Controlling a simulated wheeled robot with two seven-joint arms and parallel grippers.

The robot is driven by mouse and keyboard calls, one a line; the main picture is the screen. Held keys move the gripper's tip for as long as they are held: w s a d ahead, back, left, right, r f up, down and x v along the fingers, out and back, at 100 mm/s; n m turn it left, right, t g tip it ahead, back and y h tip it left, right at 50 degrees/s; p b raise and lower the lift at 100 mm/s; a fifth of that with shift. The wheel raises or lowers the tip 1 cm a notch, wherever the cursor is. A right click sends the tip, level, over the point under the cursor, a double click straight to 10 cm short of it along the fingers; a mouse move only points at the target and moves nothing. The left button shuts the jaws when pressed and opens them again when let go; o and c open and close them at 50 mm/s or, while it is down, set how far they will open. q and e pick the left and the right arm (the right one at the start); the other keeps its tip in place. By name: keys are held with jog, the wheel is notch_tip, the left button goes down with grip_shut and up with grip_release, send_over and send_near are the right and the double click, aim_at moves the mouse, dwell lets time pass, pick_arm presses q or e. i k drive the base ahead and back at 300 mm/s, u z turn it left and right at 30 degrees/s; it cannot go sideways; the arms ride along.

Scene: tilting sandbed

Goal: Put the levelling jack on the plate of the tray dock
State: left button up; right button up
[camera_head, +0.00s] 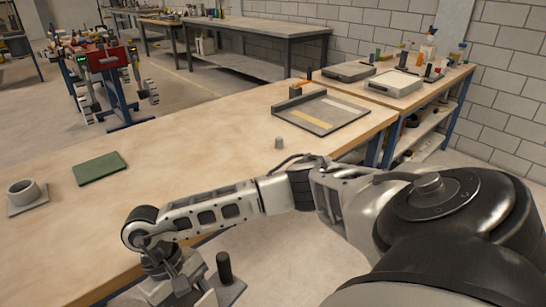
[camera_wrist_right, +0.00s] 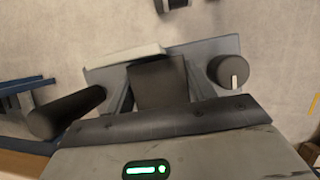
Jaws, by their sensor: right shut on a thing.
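My right gripper (camera_head: 180,285) is low at the table's front edge in the head view. It is shut on a grey piece with a black post (camera_head: 223,267), which I take to be the levelling jack. In the right wrist view the jack (camera_wrist_right: 205,55) shows a dark block between my fingers (camera_wrist_right: 158,85), a black post at left and a round knob with a white mark at right. A flat grey plate with a pale yellow strip and a raised back edge, seemingly the tray dock (camera_head: 345,117), lies at the table's far right, well away from my gripper. My left gripper is out of view.
A green mat (camera_head: 100,167) and a grey ring on a square base (camera_head: 27,197) are on the table's left. The table's middle (camera_head: 190,150) is clear. A side bench (camera_head: 440,83) holds cases and bottles.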

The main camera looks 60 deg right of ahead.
aim_at(321, 110)
jog(key=u, duration=2.4)
jog(key=k, duration=2.7)
jog(key=z, duration=1.75)
